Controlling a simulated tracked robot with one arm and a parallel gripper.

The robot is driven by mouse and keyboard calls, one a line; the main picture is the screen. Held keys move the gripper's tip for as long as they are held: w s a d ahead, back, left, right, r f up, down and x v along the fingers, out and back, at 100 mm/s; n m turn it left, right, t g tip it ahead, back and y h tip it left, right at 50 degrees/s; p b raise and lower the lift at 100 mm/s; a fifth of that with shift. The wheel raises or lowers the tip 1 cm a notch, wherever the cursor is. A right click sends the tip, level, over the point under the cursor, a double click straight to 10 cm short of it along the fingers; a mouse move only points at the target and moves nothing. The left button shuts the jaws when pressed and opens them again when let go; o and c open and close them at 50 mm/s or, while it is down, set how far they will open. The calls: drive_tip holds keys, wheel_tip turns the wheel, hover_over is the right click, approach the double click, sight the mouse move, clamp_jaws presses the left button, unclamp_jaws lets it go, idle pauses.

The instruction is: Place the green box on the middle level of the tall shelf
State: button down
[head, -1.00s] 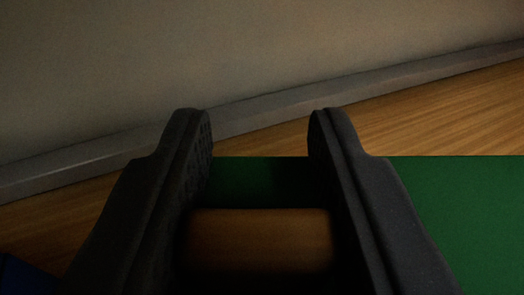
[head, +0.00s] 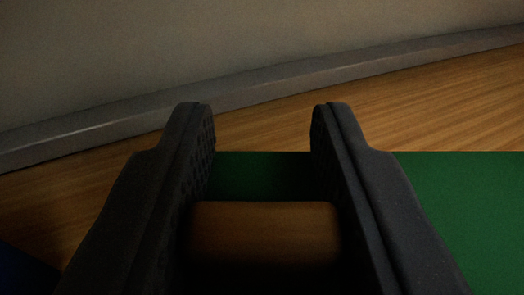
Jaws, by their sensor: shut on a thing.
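The green box (head: 460,215) shows its flat green face right of my gripper (head: 262,112) and between the fingers. A brown, wood-coloured piece (head: 265,235) lies between the two dark fingers, nearer to me than the green face. It looks like part of the box, but I cannot tell for sure. My gripper is shut on the green box. The fingers hide part of the box, and its lower side runs out of the picture. The tall shelf is not in view.
A wooden floor (head: 440,110) stretches beyond the box. A grey skirting strip (head: 270,80) and a plain wall (head: 240,35) close it off behind. A dark blue thing (head: 22,275) shows at the lower left corner.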

drive_tip(key=shift+f, duration=0.3)
drive_tip(key=c, duration=1)
unclamp_jaws()
drive_tip(key=shift+s, duration=0.1)
drive_tip(key=s+a+r+b, duration=0.1)
drive_tip(key=s+r, duration=0.1)
drive_tip(key=s, duration=1.1)
drive_tip(key=shift+s, duration=0.2)
